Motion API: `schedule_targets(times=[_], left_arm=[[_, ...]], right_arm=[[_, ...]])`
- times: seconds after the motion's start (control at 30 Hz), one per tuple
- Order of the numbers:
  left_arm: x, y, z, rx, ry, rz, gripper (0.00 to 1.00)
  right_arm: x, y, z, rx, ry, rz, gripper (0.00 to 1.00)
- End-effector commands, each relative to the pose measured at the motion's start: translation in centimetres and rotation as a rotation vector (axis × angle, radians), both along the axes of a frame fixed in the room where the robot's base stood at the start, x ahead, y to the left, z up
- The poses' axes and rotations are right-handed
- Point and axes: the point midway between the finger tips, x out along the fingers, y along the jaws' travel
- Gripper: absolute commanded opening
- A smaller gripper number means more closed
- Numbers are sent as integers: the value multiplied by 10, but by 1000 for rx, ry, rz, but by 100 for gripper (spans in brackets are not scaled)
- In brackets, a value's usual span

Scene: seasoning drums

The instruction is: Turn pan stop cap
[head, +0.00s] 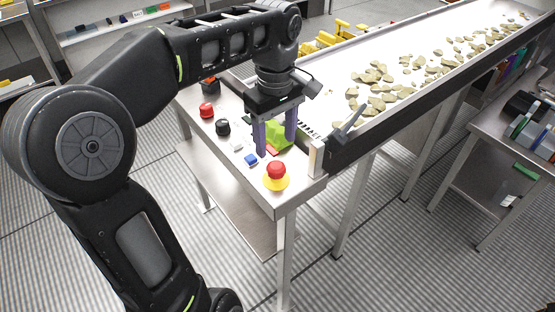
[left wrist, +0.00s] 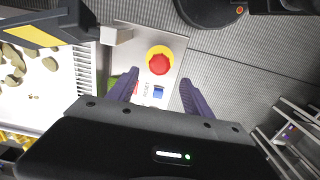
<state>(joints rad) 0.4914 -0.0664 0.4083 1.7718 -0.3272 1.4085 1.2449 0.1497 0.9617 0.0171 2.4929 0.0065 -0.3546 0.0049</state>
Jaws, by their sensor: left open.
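A red mushroom-shaped stop cap (head: 276,170) on a yellow round base (head: 274,184) sits near the front corner of the steel panel table (head: 297,192). The red cap also shows in the left wrist view (left wrist: 159,64), just beyond the fingertips and between their lines. My left gripper (head: 276,149) points down above the panel, behind the cap in the head view. Its two purple fingers are apart with nothing held between them, and they do not appear to touch the cap. My right gripper is in neither view.
A blue button (head: 251,160) lies beside the cap, with black (head: 223,127) and red (head: 207,110) knobs farther left. A green object (head: 279,134) is behind the fingers. A conveyor (head: 420,72) with chips runs to the right; its metal frame end stands close to the cap.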

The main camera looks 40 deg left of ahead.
Motion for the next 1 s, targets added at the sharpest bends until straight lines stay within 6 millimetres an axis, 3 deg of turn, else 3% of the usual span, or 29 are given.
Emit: schedule_targets(times=[0.17, 0.6, 0.93, 1.0], left_arm=[[0, 0, -13, 0, 3, 0, 59], [0, 0, -72, -1, 3, 0, 59], [0, 0, -78, 0, 1, -1, 59], [0, 0, -78, 0, 1, -1, 55]], right_arm=[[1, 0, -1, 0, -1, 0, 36], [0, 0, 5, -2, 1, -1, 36], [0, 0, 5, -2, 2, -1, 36], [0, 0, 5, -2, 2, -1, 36]])
